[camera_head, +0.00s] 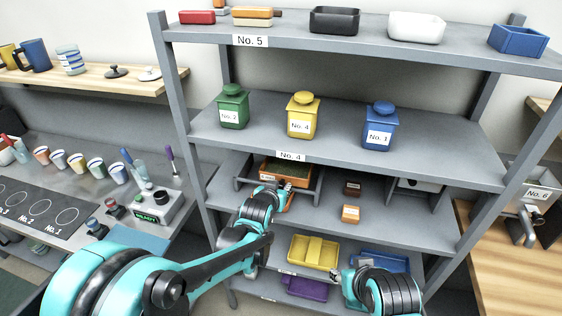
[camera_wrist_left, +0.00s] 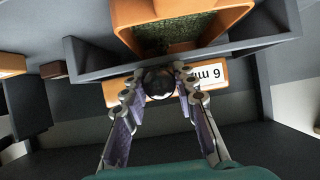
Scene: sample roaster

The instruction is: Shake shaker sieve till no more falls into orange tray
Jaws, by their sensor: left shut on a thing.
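The shaker sieve (camera_head: 299,181) is an orange-edged frame with a dark green inside, between grey rails on the middle shelf. Its orange front (camera_wrist_left: 125,93) carries an upside-down "6 mm" label in the left wrist view. My left gripper (camera_head: 268,189) is at this front, and its fingers (camera_wrist_left: 158,82) are shut around the dark round knob. An orange tray (camera_wrist_left: 238,22) with green grainy matter shows beyond the grey rail. Part of it seems to show under the sieve (camera_head: 290,203). How much falls cannot be told. My right gripper (camera_head: 350,270) is low, apart from the sieve; its opening is unclear.
A brown block (camera_head: 352,188) and an orange block (camera_head: 350,213) lie right of the sieve. Green (camera_head: 233,106), yellow (camera_head: 302,115) and blue (camera_head: 380,126) canisters stand above. A yellow tray (camera_head: 314,252) and a purple tray (camera_head: 306,288) lie below.

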